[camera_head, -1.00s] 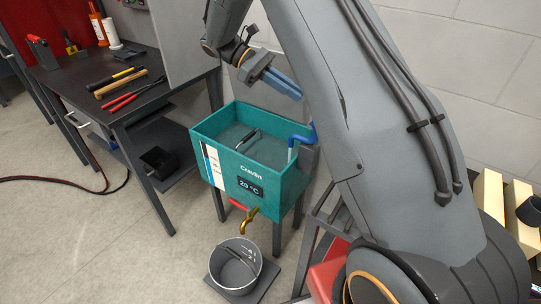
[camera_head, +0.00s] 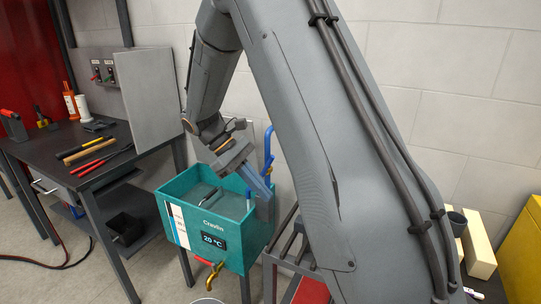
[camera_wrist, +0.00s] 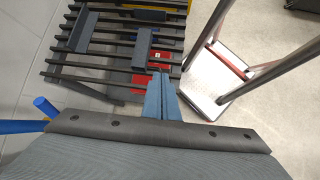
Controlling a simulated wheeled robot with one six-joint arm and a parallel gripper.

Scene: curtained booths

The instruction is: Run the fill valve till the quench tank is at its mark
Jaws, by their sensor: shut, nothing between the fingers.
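The quench tank (camera_head: 237,236) is an open teal box with a "20 °C" display. A white and dark marked strip (camera_head: 177,224) is at the left of its front; I cannot read its marks. My gripper (camera_head: 265,192) is shut and empty, pointing down beside the pipe at the tank's right end. In the wrist view my blue fingers (camera_wrist: 162,93) are together, and blue pipe ends (camera_wrist: 42,106) show at left.
A brass tap (camera_head: 209,275) with a red handle hangs below the tank, over a bucket (camera_head: 207,301) cut off by the frame. A tool bench (camera_head: 110,170) stands left. A slatted dark rack (camera_wrist: 95,60) lies below my fingers, with a metal frame (camera_wrist: 212,85) beside it.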

